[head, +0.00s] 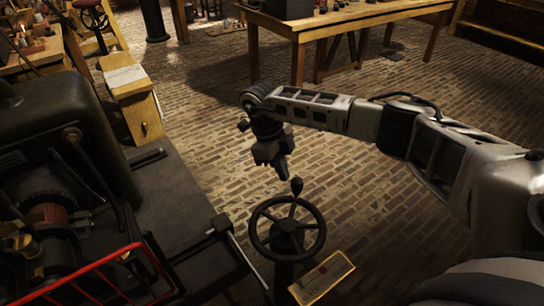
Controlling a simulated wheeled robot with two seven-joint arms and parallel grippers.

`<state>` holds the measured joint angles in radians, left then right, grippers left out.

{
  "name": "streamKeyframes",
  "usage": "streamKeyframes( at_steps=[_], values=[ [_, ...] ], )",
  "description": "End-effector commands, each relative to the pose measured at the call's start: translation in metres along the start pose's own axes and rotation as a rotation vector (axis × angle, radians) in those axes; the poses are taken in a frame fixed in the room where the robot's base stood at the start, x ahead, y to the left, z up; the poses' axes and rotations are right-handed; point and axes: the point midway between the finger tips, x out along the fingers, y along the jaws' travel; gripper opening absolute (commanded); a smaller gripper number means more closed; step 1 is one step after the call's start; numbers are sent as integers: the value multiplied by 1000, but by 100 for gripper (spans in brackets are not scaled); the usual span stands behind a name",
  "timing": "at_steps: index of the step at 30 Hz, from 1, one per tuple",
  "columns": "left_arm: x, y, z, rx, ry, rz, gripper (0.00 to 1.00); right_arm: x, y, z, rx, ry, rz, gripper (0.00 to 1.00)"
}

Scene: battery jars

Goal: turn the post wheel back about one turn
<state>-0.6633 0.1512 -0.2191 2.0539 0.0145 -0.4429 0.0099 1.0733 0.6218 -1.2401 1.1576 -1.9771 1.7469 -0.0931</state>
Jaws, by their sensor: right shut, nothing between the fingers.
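The post wheel (251,229) is a dark spoked handwheel on top of a dark post, at the lower middle of the head view. A knob handle (296,187) stands up from the far side of its rim. My right gripper (283,174) hangs pointing down just above and slightly left of the knob. It is shut and empty, and it looks apart from the wheel. My left gripper is not in view.
A paper tag (322,278) sits beside the post at its lower right. A dark machine with a red rail (96,265) fills the left side. A wooden table (345,20) stands at the back. The brick floor (200,180) around the wheel is mostly clear.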

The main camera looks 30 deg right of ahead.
Motion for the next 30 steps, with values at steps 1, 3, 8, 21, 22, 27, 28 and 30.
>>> streamKeyframes(
  at_steps=[1,3,8,21,22,27,28,30],
  values=[
    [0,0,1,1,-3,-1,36,0,0,-3,1,0,0,0],
    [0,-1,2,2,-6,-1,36,2,0,-4,1,0,0,0],
    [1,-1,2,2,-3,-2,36,2,0,-4,0,-1,1,0],
    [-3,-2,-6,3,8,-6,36,8,-9,-22,208,3,67,0],
    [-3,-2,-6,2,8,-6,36,8,-9,-22,209,3,67,0],
    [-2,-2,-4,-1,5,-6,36,9,-9,-23,207,6,66,0],
    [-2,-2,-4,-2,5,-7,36,9,-9,-23,207,6,66,0],
    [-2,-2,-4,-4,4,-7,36,9,-9,-22,207,7,66,0]
  ],
)
